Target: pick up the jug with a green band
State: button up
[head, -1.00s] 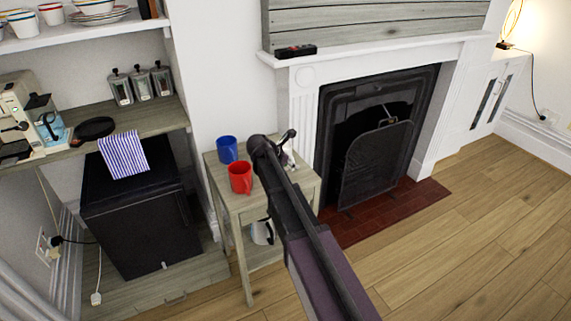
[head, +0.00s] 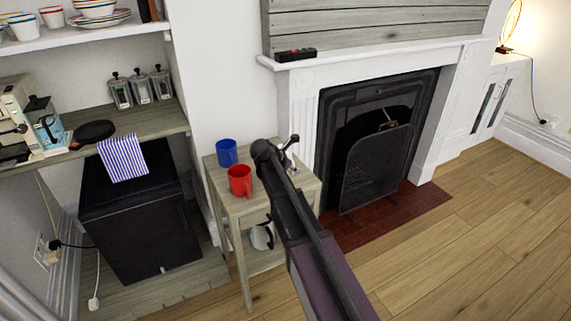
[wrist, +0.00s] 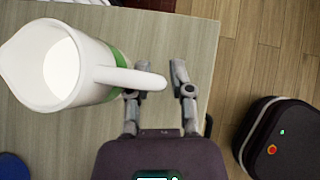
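The white jug with a green band (wrist: 62,68) stands on the small side table (wrist: 190,35), at the upper left of the wrist view. Its handle points right, toward my gripper (wrist: 152,72). My gripper is open, with its two fingers apart. The handle's end lies between the fingers in the picture and overlaps the left finger; I cannot tell its height against them or whether they touch. In the head view my arm hides most of the jug, with only a bit of white showing beside the arm's end.
A red mug (head: 239,180) and a blue mug (head: 227,152) stand on the same table, left of my arm. Another white jug with a dark handle (head: 261,236) is on the shelf below. The fireplace (head: 375,150) is behind to the right. Open wooden floor (head: 470,240) lies to the right.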

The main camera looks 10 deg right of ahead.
grip_shut()
jog(key=shift+r, duration=0.25)
notch_tip(320, 180, up, 3)
jog(key=p, duration=0.3)
jog(key=shift+p, duration=0.3)
jog(key=s+a, duration=0.2)
jog(key=s, duration=0.5)
jog(key=s+a+r+p, duration=0.1)
jog(key=s+a, duration=0.1)
jog(key=s, duration=0.6)
jog(key=shift+s+r, duration=0.25)
jog(key=shift+r+p, duration=0.1)
jog(key=shift+p, duration=0.2)
jog(key=s+d+r+n+p, duration=0.1)
jog(key=s+d+r+p, duration=0.1)
jog(key=r+p, duration=0.5)
jog(key=s+d+r+t+p, duration=0.1)
jog(key=s+r+p, duration=0.2)
jog(key=r+p, duration=0.4)
jog(key=shift+d+n+y, duration=0.4)
